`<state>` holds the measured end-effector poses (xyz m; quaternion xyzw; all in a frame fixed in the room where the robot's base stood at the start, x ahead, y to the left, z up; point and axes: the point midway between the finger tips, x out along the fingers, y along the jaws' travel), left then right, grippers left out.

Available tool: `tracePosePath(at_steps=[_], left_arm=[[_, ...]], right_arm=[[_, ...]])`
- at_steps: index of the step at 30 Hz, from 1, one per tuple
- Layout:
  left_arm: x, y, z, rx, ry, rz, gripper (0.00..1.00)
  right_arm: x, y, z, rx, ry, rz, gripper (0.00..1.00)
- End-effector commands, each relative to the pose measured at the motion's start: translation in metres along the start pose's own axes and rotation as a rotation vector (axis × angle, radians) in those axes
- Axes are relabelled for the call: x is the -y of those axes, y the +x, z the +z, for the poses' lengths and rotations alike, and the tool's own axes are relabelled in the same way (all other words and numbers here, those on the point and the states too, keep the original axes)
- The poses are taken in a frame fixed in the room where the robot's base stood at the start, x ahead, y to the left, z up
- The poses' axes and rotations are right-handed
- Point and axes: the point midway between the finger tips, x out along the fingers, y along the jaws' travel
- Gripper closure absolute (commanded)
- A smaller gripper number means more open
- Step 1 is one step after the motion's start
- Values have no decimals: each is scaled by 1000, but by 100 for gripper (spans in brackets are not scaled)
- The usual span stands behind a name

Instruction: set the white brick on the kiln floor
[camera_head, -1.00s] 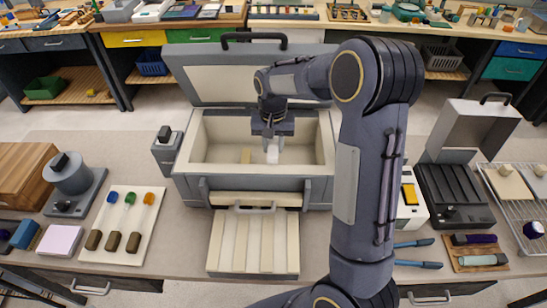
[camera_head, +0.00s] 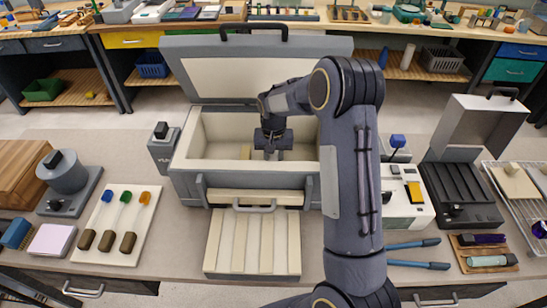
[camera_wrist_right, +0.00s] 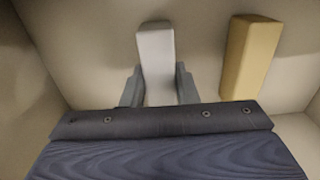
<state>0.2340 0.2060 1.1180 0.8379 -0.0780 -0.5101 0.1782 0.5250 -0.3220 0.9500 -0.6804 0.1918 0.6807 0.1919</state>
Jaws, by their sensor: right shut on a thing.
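My right gripper (camera_head: 270,153) reaches down into the open kiln (camera_head: 250,183). It is shut on the white brick, which stands out between the fingers in the right wrist view (camera_wrist_right: 155,48). In the head view the gripper largely hides this brick. A tan brick (camera_wrist_right: 250,57) rests on the kiln floor beside it, apart from it; it also shows in the head view (camera_head: 245,152). The white brick is low in the chamber; I cannot tell whether it touches the floor. My left gripper is not in view.
The kiln's lid (camera_head: 262,70) stands open behind the chamber. The pale chamber walls (camera_head: 190,135) surround my gripper. A ribbed pale board (camera_head: 252,243) lies in front of the kiln. A tray with glass rods (camera_head: 118,225) is at left, and a white-and-yellow device (camera_head: 408,200) at right.

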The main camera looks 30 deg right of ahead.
Motion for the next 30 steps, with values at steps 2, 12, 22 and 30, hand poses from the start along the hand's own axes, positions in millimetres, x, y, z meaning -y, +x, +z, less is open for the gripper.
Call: tracePosePath(at_steps=[2, 12, 22, 30], left_arm=[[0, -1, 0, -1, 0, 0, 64], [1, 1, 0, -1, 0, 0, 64], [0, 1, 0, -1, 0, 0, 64], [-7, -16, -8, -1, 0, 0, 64]], right_arm=[[0, -1, 0, -2, 0, -1, 99], [0, 2, 0, -1, 0, 0, 56], [0, 1, 0, -1, 0, 0, 51], [0, -28, 0, -2, 0, -1, 51]])
